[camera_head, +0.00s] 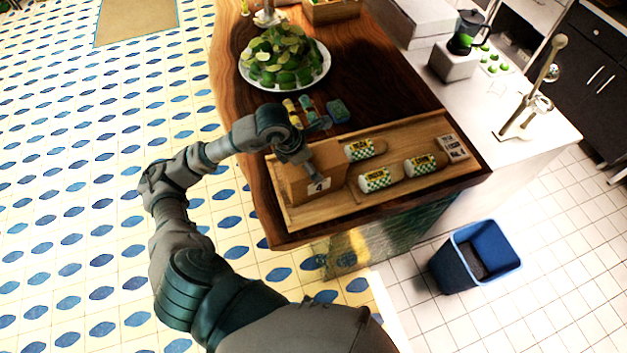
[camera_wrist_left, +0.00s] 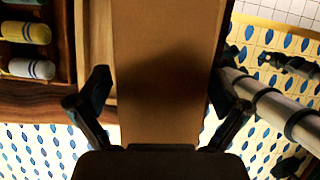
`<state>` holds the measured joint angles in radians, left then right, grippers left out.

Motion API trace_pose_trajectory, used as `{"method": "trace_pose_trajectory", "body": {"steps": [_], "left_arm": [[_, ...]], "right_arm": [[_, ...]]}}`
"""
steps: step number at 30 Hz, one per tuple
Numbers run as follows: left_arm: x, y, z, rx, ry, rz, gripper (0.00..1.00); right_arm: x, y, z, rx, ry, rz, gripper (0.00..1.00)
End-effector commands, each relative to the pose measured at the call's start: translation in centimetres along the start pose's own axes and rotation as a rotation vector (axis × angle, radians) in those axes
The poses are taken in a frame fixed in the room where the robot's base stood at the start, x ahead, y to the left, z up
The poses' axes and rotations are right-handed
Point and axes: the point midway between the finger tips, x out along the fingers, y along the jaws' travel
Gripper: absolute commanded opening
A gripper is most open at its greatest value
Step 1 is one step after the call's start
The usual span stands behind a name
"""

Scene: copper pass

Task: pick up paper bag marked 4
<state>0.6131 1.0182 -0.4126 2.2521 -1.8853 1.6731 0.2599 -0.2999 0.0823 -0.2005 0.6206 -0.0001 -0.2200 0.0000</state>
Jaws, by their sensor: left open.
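The brown paper bag (camera_head: 296,187) stands at the left end of a wooden tray (camera_head: 345,209). A white label with a 4 is on its front. My left gripper (camera_head: 308,165) is at the top of the bag, and the arm covers part of it. In the left wrist view the bag (camera_wrist_left: 168,60) fills the middle, between the two open fingers of my left gripper (camera_wrist_left: 160,108). I cannot tell whether the fingers touch it. My right gripper is not in view.
Several wrapped rolls (camera_head: 376,181) and a printed card (camera_head: 452,148) share the tray. Behind are small yellow and blue rolls (camera_head: 292,113), a green sponge (camera_head: 338,111) and a plate of limes (camera_head: 310,82). A blue bin (camera_head: 449,272) stands on the floor at right.

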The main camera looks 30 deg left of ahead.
Motion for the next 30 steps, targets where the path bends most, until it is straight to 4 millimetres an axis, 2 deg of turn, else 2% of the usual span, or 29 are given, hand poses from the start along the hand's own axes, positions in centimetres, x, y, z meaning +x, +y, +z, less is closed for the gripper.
{"method": "trace_pose_trajectory", "body": {"steps": [14, 20, 21, 30], "left_arm": [[0.15, -0.01, -0.06, 0.0, 0.0, 0.0, 1.0], [0.16, -0.01, -0.06, 0.0, 0.0, 0.0, 0.53], [0.16, -0.01, -0.07, 0.0, 0.0, 0.0, 0.48], [0.14, -0.02, -0.05, 0.0, 0.001, -0.001, 0.48]], "right_arm": [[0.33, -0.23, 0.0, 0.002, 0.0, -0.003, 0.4], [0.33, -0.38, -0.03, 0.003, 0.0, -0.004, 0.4], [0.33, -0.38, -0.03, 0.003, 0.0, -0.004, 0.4], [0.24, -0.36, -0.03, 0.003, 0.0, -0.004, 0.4]]}}
